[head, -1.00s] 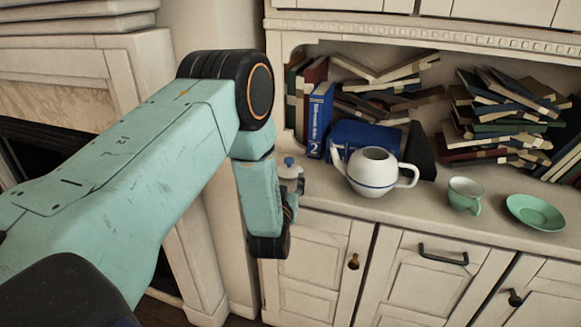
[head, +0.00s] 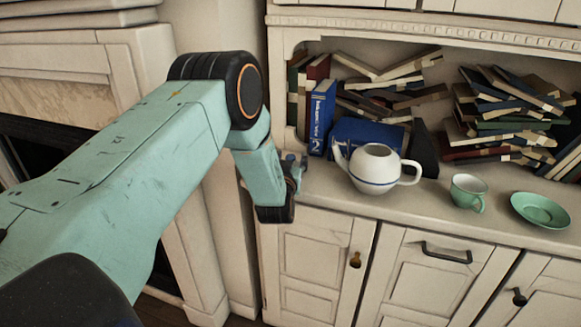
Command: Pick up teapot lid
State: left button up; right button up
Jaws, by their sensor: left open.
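The white teapot (head: 375,168) with a blue band stands upright on the cabinet top, its top open and without a lid. My left gripper (head: 297,168) is at the left end of the cabinet top, left of the teapot and apart from it. It is open, though its fingers are small and partly hidden by my wrist. The lid is hidden or nearly hidden behind the gripper, so I cannot tell whether the fingers touch it. My right gripper is not in view.
A green cup (head: 468,192) and a green saucer (head: 540,210) stand right of the teapot. A blue book (head: 321,118) stands upright behind the gripper, with piles of books in the alcove. The front strip of the cabinet top (head: 410,208) is clear.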

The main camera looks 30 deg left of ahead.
pick_arm(q)
jog(key=shift+w+a+f, duration=0.1)
jog(key=shift+w+f, duration=0.1)
jog(key=shift+f, duration=0.05)
jog(key=shift+c, duration=0.8)
jog(key=shift+s+r, duration=0.2)
jog(key=c, duration=0.5)
jog(key=shift+f, duration=0.15)
grip_shut()
